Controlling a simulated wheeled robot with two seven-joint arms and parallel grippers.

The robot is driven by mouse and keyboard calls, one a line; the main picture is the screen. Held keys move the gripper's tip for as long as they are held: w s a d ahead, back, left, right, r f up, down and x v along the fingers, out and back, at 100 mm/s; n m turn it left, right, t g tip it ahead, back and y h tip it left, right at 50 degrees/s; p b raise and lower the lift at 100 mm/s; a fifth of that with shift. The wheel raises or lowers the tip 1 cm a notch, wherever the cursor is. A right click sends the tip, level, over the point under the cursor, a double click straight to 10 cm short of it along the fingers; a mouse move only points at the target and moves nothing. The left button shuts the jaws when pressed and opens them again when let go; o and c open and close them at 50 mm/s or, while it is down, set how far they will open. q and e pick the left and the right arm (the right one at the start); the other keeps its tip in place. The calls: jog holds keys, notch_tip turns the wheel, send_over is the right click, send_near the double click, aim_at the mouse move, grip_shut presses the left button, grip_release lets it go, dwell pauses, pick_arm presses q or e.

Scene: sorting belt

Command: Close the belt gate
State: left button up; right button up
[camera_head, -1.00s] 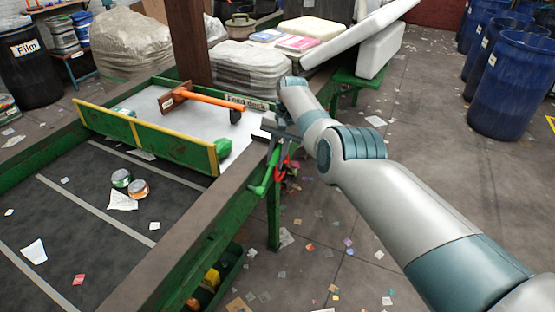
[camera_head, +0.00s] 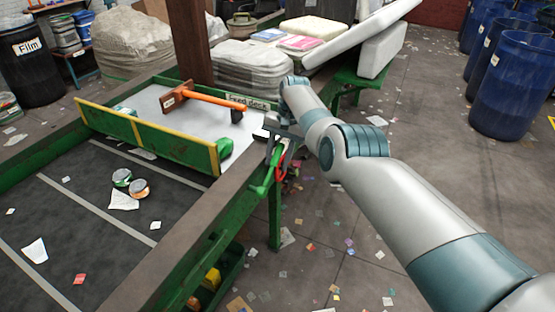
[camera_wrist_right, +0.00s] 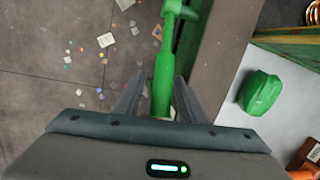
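The belt gate (camera_head: 150,139) is a green board with yellow edges, standing upright across the belt in the head view. A green lever (camera_head: 264,182) hangs at the outer side of the belt frame. My right gripper (camera_head: 272,157) is at the lever's upper part. In the right wrist view, the green lever (camera_wrist_right: 163,80) runs between the two fingers of my right gripper (camera_wrist_right: 160,80), with gaps beside it, so the gripper looks open around it. My left gripper is not in view.
The dark belt (camera_head: 75,235) carries two cans (camera_head: 130,184) and paper scraps. A white feed deck (camera_head: 190,120) with an orange-handled tool (camera_head: 205,97) lies behind the gate. The green frame rail (camera_head: 205,220) runs beside the lever. Blue barrels (camera_head: 508,100) stand at right.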

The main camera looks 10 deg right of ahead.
aim_at(281, 146)
jog(key=shift+p+v, duration=3.5)
jog(key=shift+v, duration=0.4)
jog(key=shift+s+f, duration=0.1)
